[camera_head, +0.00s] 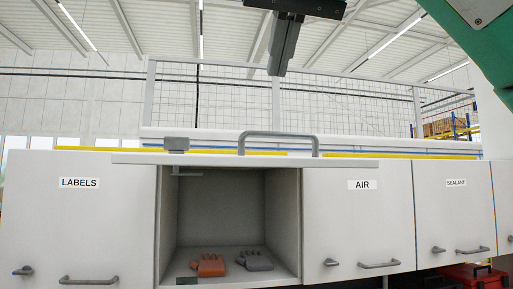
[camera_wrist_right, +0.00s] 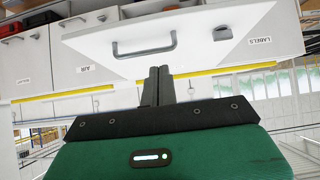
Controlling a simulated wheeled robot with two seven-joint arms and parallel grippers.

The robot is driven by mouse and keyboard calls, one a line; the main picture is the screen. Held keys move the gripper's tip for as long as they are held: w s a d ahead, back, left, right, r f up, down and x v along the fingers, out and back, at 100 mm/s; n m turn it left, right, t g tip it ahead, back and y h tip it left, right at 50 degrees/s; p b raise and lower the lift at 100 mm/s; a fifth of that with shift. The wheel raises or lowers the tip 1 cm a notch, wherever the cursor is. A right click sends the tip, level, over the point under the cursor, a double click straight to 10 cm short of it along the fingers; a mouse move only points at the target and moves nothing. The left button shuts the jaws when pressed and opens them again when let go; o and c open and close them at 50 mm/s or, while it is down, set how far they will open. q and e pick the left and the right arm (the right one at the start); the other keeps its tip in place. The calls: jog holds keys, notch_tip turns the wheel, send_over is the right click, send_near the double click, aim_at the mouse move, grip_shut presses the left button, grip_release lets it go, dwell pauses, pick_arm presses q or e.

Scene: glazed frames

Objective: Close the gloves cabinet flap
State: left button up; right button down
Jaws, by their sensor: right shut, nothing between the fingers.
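The gloves cabinet flap (camera_head: 215,158) is raised and stands out about level above its open compartment, seen nearly edge-on in the head view. Its grey bar handle (camera_head: 278,136) sticks up from the panel. In the wrist view the flap (camera_wrist_right: 210,28) fills the upper middle, with its handle (camera_wrist_right: 146,48). My right gripper (camera_head: 276,71) points down, above the handle and apart from it in the head view. Its fingers (camera_wrist_right: 158,70) are shut and empty, overlapping the flap's edge in the wrist view. My left gripper is not in view.
The open compartment (camera_head: 222,210) holds orange gloves (camera_head: 208,265) and grey gloves (camera_head: 255,260). Shut cabinets marked LABELS (camera_head: 80,220), AIR (camera_head: 358,220) and SEALANT (camera_head: 455,215) flank it. A wire mesh (camera_head: 330,100) rises behind. The space in front of the compartment looks clear.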

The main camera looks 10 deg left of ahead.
jog(key=p, duration=0.4)
send_near(268, 136)
notch_tip(268, 136, down, 3)
jog(key=w+a, duration=0.2)
jog(key=shift+f+p, duration=0.7)
jog(key=shift+f, duration=1.45)
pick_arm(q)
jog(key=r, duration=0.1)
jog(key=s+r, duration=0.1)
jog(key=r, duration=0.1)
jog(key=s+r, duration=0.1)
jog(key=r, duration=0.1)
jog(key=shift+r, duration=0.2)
